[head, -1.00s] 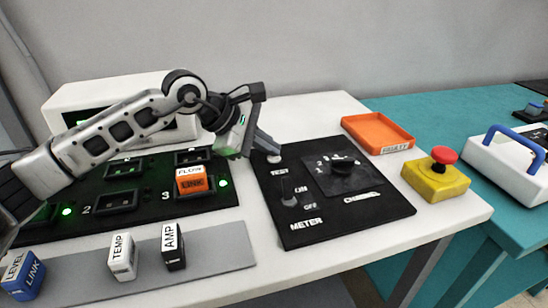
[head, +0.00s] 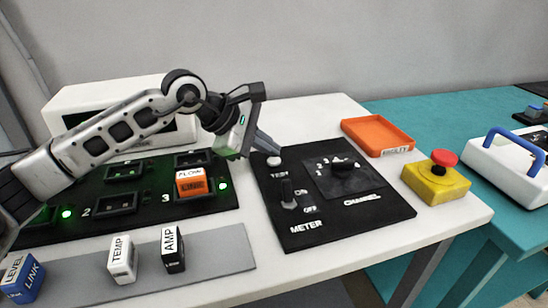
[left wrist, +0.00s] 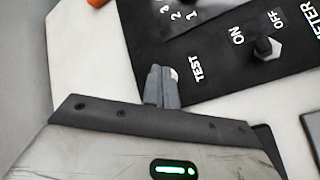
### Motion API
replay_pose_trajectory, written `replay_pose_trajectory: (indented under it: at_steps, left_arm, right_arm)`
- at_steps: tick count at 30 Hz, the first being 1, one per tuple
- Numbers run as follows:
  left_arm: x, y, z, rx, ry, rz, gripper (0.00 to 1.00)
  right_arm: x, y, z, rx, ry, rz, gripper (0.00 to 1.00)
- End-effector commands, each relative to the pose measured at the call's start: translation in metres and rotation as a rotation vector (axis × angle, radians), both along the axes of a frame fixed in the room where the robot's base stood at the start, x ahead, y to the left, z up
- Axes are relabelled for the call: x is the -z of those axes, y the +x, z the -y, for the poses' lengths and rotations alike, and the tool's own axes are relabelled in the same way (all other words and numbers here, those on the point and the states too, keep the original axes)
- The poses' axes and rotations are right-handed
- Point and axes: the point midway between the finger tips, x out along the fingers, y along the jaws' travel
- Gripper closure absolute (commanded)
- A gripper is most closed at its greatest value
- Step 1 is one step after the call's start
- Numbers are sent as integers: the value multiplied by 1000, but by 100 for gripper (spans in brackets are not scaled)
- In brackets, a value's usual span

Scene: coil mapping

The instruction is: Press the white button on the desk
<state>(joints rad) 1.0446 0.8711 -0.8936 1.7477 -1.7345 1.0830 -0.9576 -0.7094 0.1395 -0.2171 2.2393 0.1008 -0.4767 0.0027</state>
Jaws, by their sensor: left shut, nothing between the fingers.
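The white button (head: 274,161) is a small round cap above the word TEST on the black meter panel (head: 350,215). My left gripper (head: 274,149) is shut and empty. Its fingertips are right at the button's far edge in the head view, and I cannot tell whether they touch it. In the left wrist view the closed fingertips (left wrist: 162,74) cover most of the button, and only a pale sliver of it (left wrist: 175,74) shows beside them, next to TEST. My right gripper is not in view.
The panel also carries a toggle switch (head: 288,194) and a channel knob (head: 345,168). An orange tray (head: 378,132) and a yellow box with a red button (head: 445,158) stand to the right. An orange block (head: 196,183) sits in the slot panel at left.

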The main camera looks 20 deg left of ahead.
Motion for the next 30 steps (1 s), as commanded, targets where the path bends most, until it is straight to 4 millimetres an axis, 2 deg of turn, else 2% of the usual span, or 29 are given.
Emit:
replay_pose_trajectory:
  at_steps: [3,14,30]
  left_arm:
    - [-7,0,0,1,-1,1,100]
    - [-8,0,0,1,-2,2,100]
    - [-56,0,0,0,-2,2,100]
  right_arm:
    - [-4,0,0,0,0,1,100]
    - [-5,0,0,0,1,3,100]
    - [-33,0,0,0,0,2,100]
